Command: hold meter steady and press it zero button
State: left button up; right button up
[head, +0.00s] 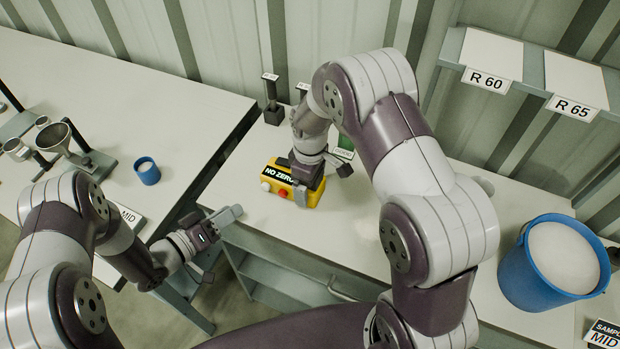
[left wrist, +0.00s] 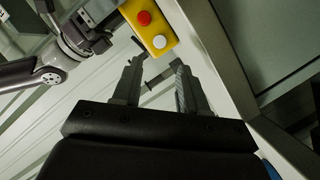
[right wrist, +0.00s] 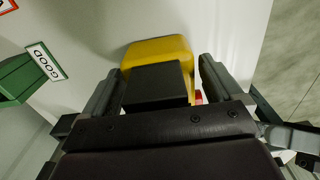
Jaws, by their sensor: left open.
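The yellow meter (head: 312,199) stands on the right-hand bench near its left end, with a dark "NO ZERO" display (head: 279,174). A red button (head: 283,192) and a white button (head: 265,186) are on it; both also show in the left wrist view, red (left wrist: 144,18) and white (left wrist: 159,41). My right gripper (head: 305,185) comes from above with its fingers on opposite sides of the meter, closed on its body; the right wrist view shows the yellow body (right wrist: 160,50) between them. My left gripper (head: 232,216) is open and empty, left of and below the meter, apart from it.
A blue bucket of white granules (head: 550,262) stands at the right. A green "GOOD" bin (right wrist: 18,78) is beside the meter. Shelves labelled R 60 (head: 486,80) and R 65 (head: 574,107) are behind. The left bench (head: 110,95) holds a funnel and a small blue cup (head: 147,171). A gap separates the benches.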

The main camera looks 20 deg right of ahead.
jog(key=c, duration=1)
pick_arm(q)
grip_shut()
dwell(0.7)
